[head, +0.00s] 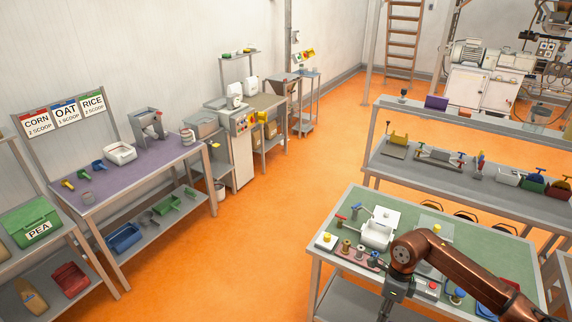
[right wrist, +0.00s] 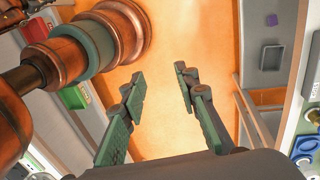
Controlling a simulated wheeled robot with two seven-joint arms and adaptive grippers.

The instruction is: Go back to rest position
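My right arm comes in from the right in the head view, over the green-topped table (head: 480,244). Its gripper (head: 386,306) points down near the table's front left edge and is cut by the frame's bottom. In the right wrist view, the right gripper's (right wrist: 160,84) two green-padded fingers stand apart with nothing between them, and orange floor shows in the gap. My left gripper is not in view.
A white box (head: 379,232), a red-based rack of knobs (head: 357,256) and a yellow-topped button box (head: 326,241) stand on the green table by my right arm. A purple-topped bench (head: 150,170) stands left. Orange floor (head: 265,240) between is clear.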

